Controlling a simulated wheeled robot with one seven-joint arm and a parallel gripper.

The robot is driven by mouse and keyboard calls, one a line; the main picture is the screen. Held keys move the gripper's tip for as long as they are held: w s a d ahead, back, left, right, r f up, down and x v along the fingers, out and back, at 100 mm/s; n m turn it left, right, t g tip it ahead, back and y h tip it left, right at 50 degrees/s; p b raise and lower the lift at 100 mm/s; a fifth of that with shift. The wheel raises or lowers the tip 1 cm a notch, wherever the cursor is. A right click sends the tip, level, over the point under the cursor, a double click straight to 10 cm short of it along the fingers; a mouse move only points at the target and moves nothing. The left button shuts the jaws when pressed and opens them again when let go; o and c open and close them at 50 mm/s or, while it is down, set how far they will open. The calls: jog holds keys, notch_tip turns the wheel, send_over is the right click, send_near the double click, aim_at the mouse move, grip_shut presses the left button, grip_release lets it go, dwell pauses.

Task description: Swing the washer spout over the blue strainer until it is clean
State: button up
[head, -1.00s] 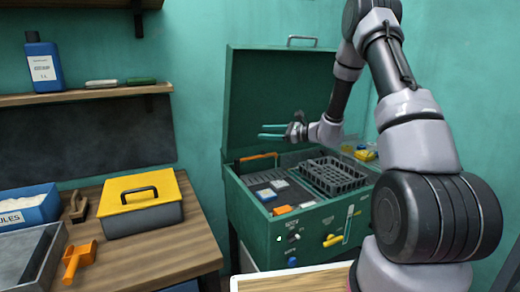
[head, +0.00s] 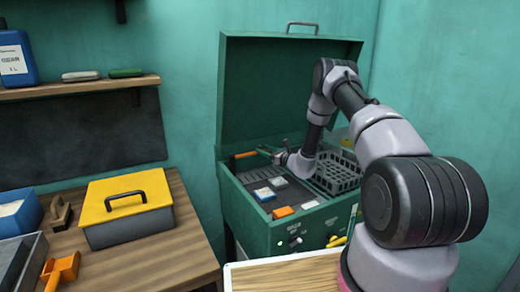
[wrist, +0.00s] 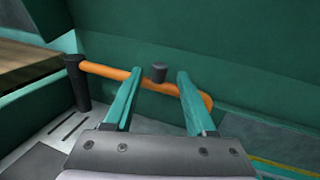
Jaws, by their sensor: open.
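The washer is a green cabinet (head: 262,232) with its lid up. Its spout (head: 243,155) is an orange tube at the back left of the basin. In the wrist view the spout (wrist: 110,71) runs rightward from a black post and bends at its right end. A dark knob (wrist: 159,73) stands on it. My gripper (wrist: 157,88) is open, with one teal finger to each side of the knob; I cannot tell whether they touch the spout. In the head view my gripper (head: 268,151) is low over the basin. A small blue piece (head: 264,194) lies in front; I cannot tell whether it is the strainer.
A dark grey mesh basket (head: 337,175) fills the basin's right side. An orange block (head: 283,212) is at the front rim. The raised lid (head: 285,95) stands close behind my arm. A yellow-lidded toolbox (head: 128,205) is on the wooden bench at left.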

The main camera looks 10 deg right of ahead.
aim_at(260, 148)
jog(key=shift+x, duration=1.65)
grip_shut()
